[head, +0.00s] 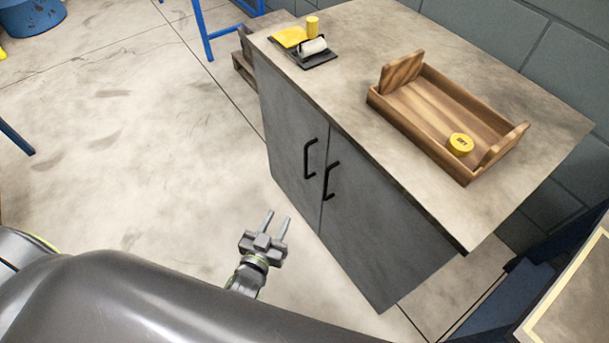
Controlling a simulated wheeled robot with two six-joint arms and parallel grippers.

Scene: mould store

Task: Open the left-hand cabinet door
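The grey cabinet shows in the head view with two doors, both shut. The left-hand door (285,130) has a black bar handle (309,158) near its right edge. The right-hand door (375,235) has a similar black handle (329,181) near its left edge. My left gripper (277,224) is in front of the cabinet, below and left of the handles in the picture. Its two fingers are apart with nothing between them, and they touch neither handle. My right gripper is not in view.
On the cabinet top (350,95) are a wooden tray (408,118) holding a yellow round item (460,144), and a dark tray (318,60) with a white roller. A blue frame (204,32) stands behind left. The floor (150,160) left of the cabinet is clear.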

